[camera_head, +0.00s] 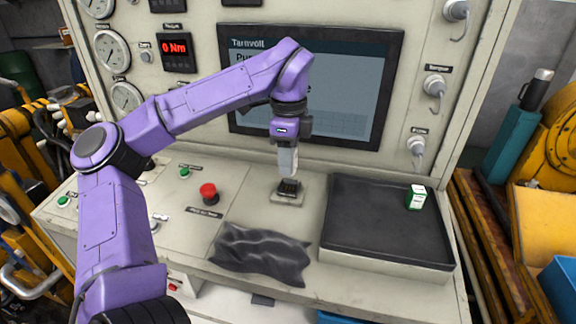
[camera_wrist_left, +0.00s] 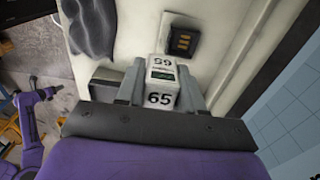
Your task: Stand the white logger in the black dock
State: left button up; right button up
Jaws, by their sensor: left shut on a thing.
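The white logger (camera_wrist_left: 161,98), marked 65 with a small green display, is held between the two grey fingers of my left gripper (camera_head: 288,168). In the head view the fingers hide most of it. The black dock (camera_head: 289,187) sits on a small pale base on the console ledge, just below the gripper's tips. The left wrist view shows the dock (camera_wrist_left: 183,41) beyond the logger, up and to the right, with orange marks inside. The logger appears above the dock and apart from it. My right gripper is not seen.
A dark cloth (camera_head: 262,255) lies crumpled in front of the dock. To the right is a black-topped tray (camera_head: 375,235) with a small white and green box (camera_head: 416,197). A red button (camera_head: 208,192) stands left of the dock. A screen (camera_head: 350,100) rises behind.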

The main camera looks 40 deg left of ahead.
pick_arm(q)
jog(key=w+f, duration=0.1)
jog(key=w+a+f, duration=0.1)
jog(key=w+f, duration=0.1)
jog(key=shift+a+f, duration=0.15)
jog(key=shift+a, duration=0.15)
jog(key=f+p, duration=0.1)
jog(key=f, duration=0.1)
jog(key=a+f+p, duration=0.1)
jog(key=f, duration=0.1)
jog(key=shift+s, duration=0.15)
jog(key=shift+w+d+f, duration=0.1)
jog(key=shift+w+f, duration=0.1)
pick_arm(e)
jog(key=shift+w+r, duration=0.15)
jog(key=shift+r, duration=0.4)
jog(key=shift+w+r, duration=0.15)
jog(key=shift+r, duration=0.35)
pick_arm(q)
jog(key=o, duration=1.1)
jog(key=shift+s, duration=0.1)
jog(key=shift+o, duration=0.2)
notch_tip(320, 180, up, 12)
jog(key=b, duration=0.1)
jog(key=shift+r+b, duration=0.15)
jog(key=shift+b, duration=0.25)
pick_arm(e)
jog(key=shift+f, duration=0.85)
